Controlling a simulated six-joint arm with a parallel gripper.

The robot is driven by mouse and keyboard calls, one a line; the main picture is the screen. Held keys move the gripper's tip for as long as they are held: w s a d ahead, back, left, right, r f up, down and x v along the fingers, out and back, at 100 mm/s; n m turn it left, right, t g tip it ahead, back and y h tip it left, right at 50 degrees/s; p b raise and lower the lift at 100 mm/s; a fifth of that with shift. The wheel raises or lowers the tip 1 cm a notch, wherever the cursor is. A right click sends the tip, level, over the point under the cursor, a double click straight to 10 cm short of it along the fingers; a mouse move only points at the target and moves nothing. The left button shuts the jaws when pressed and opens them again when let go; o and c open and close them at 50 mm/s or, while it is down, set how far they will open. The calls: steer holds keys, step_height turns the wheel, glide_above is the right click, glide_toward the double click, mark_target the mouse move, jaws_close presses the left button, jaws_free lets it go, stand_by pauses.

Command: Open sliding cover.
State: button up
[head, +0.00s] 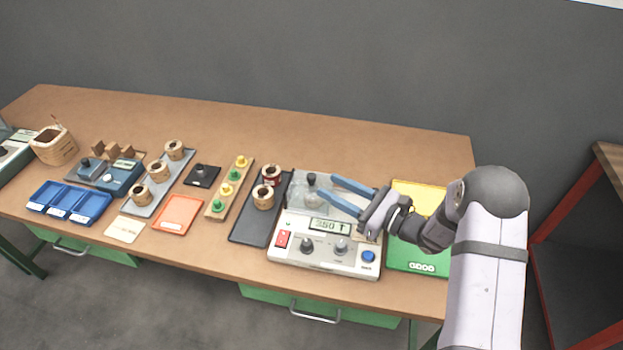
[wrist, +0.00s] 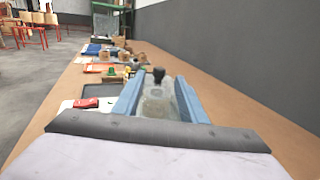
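The sliding cover (head: 298,193) is a clear, see-through panel with a dark round knob (head: 311,180) at the back left of the white instrument. It also shows in the wrist view as a clear panel (wrist: 156,100) with the dark knob (wrist: 158,75) standing up at its far end. My gripper (head: 326,189) has blue fingers, spread apart, reaching left over the instrument from the right. In the wrist view the knob appears beyond and between the fingertips of my gripper (wrist: 158,82). I cannot tell whether any finger touches the cover.
The instrument (head: 325,258) has a display, knobs, a red switch and a blue button. A dark tray (head: 250,226) with coils lies to its left. Green and yellow pads (head: 405,257) lie to its right under my arm. Bare table (head: 300,140) runs behind.

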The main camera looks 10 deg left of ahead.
mark_target(315, 179)
steer(key=shift+p+x, duration=0.95)
steer(key=shift+x, duration=2.7)
